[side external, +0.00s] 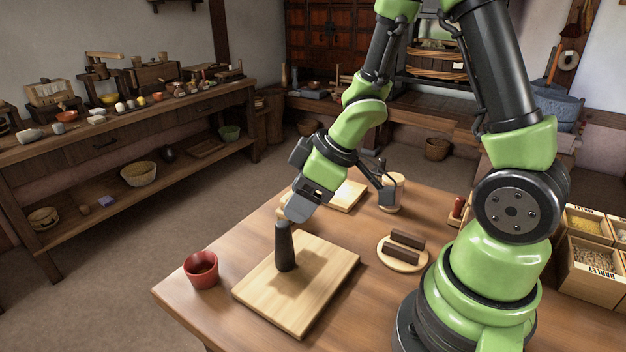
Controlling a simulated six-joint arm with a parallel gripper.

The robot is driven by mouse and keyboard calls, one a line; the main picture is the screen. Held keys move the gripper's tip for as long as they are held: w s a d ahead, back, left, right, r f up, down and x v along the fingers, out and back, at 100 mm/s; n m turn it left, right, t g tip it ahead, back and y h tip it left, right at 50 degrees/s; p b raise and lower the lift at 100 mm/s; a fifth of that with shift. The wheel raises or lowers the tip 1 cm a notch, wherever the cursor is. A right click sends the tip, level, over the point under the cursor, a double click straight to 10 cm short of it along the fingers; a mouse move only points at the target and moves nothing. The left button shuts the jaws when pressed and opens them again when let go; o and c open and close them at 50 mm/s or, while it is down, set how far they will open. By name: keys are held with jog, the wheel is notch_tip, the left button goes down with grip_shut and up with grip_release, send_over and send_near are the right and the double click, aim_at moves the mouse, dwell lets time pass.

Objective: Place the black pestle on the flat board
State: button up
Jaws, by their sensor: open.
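The black pestle (285,250) stands upright on the pale wooden flat board (313,290) at the front of the table, its lower end appearing to touch the board. My gripper (297,210) is open, just above and slightly to the right of the pestle's top in the side view. The jaws look clear of the pestle, though any small gap between them is hard to judge from this angle. The inner faces of the jaws are hidden.
A red cup (201,270) stands left of the board. A round board (387,259) with two dark bars lies to its right. Grain boxes (592,275) sit at far right.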

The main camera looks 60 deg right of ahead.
jog(key=s+d+r+m+t+h, duration=0.1)
jog(key=s+d+r+m+h, duration=0.15)
jog(key=r, duration=0.45)
jog(key=s+d+r+m+t+h, duration=0.2)
jog(key=r+m+h, duration=0.15)
jog(key=r, duration=0.35)
jog(key=s+a+r+m+g+y, duration=0.1)
jog(key=s+a+r+m+y, duration=0.1)
jog(key=s+a+y, duration=0.3)
jog(key=s+a+m, duration=0.1)
jog(key=s+a, duration=0.2)
jog(key=shift+r, duration=0.2)
